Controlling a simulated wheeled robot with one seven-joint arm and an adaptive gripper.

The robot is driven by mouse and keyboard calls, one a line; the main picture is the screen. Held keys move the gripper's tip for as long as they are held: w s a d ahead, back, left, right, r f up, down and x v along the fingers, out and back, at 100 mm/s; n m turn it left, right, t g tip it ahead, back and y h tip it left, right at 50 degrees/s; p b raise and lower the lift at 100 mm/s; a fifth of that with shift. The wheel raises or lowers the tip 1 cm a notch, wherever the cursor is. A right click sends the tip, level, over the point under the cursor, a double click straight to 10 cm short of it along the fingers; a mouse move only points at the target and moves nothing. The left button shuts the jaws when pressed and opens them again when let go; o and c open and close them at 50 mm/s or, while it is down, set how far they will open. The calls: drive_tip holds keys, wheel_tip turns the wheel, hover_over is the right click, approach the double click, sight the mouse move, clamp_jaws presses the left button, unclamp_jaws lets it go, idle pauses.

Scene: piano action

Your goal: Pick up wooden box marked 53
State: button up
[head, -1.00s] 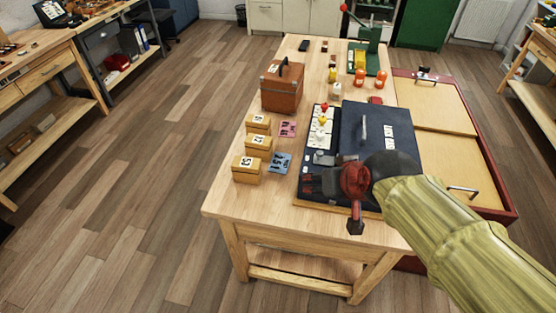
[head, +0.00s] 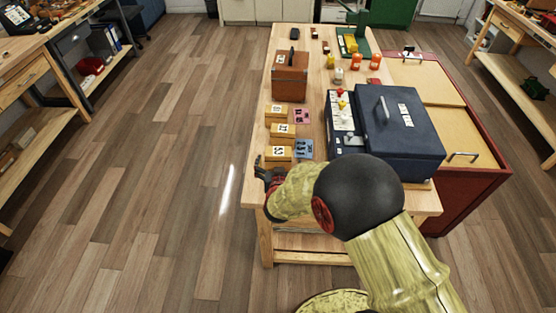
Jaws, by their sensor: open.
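Three small wooden boxes stand in a column near the table's left edge, each with a white number label. The nearest box (head: 278,154) has a label that looks like 53, though the digits are small. The middle box (head: 282,131) and the far box (head: 277,111) have labels I cannot read surely. My gripper (head: 262,171) is open, at the near left corner of the nearest box, with its dark fingers close to it. I cannot tell whether they touch. My arm hides part of the table's near edge.
A blue card (head: 304,149) and a pink card (head: 303,116) lie right of the boxes. A brown case (head: 290,77) stands behind them. A large dark blue case (head: 390,125) fills the table's right side. Open floor lies to the left.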

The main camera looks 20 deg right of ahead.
sight(278, 159)
drive_tip(key=x, duration=0.1)
drive_tip(key=b+x, duration=0.1)
drive_tip(key=x, duration=0.1)
drive_tip(key=b+x, duration=0.1)
drive_tip(key=x, duration=0.1)
drive_tip(key=shift+w+a+f, duration=0.1)
drive_tip(key=shift+a+f, duration=0.15)
drive_tip(key=shift+f, duration=0.2)
drive_tip(key=shift+w+d, duration=0.1)
drive_tip(key=shift+w, duration=0.25)
drive_tip(key=shift+c, duration=1.2)
drive_tip(key=c, duration=1.1)
drive_tip(key=shift+r, duration=0.1)
drive_tip(key=shift+c, duration=0.4)
